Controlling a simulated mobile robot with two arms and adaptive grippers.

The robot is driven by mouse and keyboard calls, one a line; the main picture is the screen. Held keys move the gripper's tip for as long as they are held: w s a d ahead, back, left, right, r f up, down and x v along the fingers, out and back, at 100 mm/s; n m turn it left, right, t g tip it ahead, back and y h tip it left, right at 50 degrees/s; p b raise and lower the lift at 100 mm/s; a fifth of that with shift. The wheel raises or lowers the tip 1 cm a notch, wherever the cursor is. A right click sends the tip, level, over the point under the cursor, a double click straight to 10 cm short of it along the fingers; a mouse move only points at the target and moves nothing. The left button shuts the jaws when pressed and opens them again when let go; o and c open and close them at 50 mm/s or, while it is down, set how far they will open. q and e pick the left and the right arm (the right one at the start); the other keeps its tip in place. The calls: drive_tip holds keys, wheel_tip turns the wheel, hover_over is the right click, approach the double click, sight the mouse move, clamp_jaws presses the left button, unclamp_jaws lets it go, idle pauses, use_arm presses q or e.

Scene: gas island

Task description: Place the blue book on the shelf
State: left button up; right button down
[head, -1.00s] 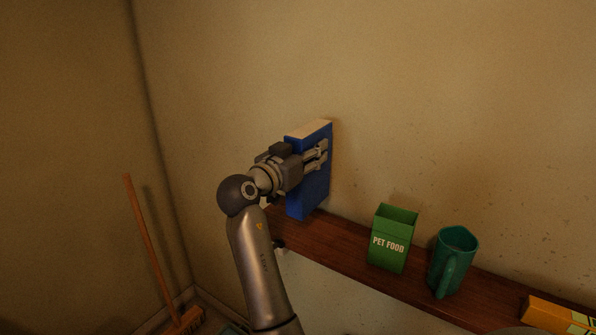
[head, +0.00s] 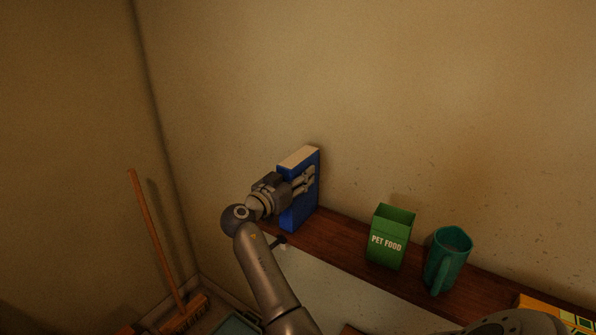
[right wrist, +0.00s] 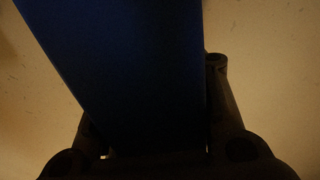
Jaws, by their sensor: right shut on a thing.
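The blue book (head: 299,212) stands upright at the left end of the brown wooden shelf (head: 338,238), near the wall. My right gripper (head: 303,181) is shut on the book, with fingers across its face. In the right wrist view the book (right wrist: 135,65) fills the space between the two fingers (right wrist: 155,130). The book's lower edge is at the shelf surface; I cannot tell whether it bears its full weight there. My left gripper does not show; only a dark arm part of mine is at the bottom right.
On the shelf to the right stand a green pet food box (head: 390,240) and a teal pitcher (head: 446,262). A yellow box (head: 540,312) lies at the far right. A broom (head: 158,245) leans in the left corner. Bare shelf lies between book and pet food box.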

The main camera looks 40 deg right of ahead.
drive_tip(key=shift+r, duration=0.1)
drive_tip(key=shift+a, duration=0.1)
drive_tip(key=c, duration=1.3)
unclamp_jaws()
drive_tip(key=shift+f, duration=0.2)
drive_tip(key=o, duration=0.4)
drive_tip(key=shift+o, duration=0.2)
drive_tip(key=shift+r, duration=0.1)
drive_tip(key=b+v, duration=0.3)
drive_tip(key=v, duration=0.4)
drive_tip(key=shift+a, duration=0.2)
